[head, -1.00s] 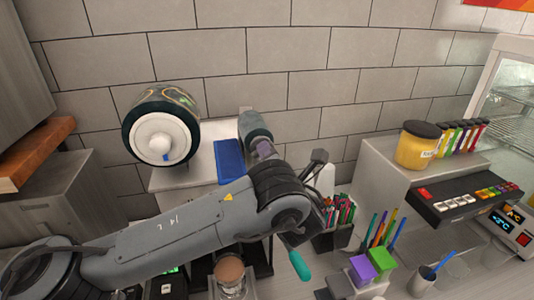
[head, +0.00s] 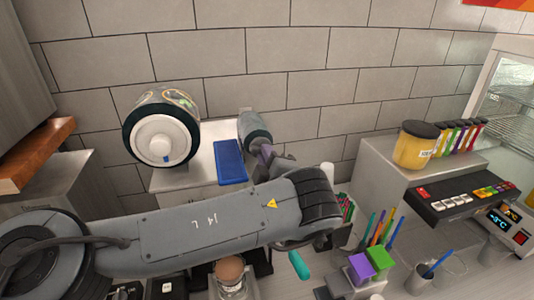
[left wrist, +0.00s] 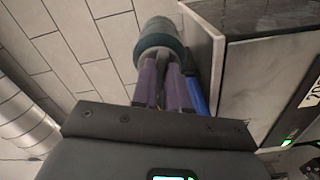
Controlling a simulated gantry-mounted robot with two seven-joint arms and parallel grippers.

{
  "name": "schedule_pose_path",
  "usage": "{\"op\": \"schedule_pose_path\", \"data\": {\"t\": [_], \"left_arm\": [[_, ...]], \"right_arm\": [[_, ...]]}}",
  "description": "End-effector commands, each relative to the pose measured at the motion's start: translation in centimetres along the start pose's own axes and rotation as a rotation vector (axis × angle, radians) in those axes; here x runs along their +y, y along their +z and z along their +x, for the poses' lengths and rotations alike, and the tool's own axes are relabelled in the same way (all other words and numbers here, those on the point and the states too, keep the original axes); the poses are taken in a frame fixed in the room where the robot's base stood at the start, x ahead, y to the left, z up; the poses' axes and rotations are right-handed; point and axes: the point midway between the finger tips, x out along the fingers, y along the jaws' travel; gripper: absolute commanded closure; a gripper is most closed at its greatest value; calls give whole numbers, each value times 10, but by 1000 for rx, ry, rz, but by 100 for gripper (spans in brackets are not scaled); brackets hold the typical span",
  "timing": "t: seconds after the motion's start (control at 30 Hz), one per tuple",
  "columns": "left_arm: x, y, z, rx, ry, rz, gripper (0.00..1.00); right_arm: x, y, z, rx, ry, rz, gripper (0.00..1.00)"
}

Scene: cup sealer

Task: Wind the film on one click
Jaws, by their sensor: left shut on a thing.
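The large film roll (head: 160,130), dark green with a patterned band and a white hub with a blue mark, sits on the sealer in front of the tiled wall. A smaller dark green roll (head: 253,129) stands to its right, and it also shows at the top of the left wrist view (left wrist: 158,40). My left gripper (head: 265,151) is at the near end of this smaller roll. In the left wrist view its purple fingers (left wrist: 166,82) are shut on a grey knob at the roll's end, mostly hidden between them. My right gripper is not in view.
A teal handle (head: 299,265) and a filled cup (head: 229,273) are below my left arm. Pens, purple and green boxes (head: 361,268) and a yellow jar (head: 417,146) are to the right.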

Motion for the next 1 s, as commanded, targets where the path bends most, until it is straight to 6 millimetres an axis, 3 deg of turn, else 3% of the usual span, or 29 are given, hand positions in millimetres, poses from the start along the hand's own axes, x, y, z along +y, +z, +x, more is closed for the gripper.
{"op": "schedule_pose_path", "data": {"t": [0.3, 0.83, 0.87, 1.0], "left_arm": [[1, 0, 0, 0, 2, 126, 100], [-1, 0, 0, -1, 1, 151, 100], [-1, 0, 0, -1, 1, 151, 85], [-1, 0, 0, -1, 1, 151, 63]], "right_arm": [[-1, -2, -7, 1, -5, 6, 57], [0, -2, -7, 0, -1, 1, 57], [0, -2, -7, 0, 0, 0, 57], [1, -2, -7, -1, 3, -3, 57]]}}
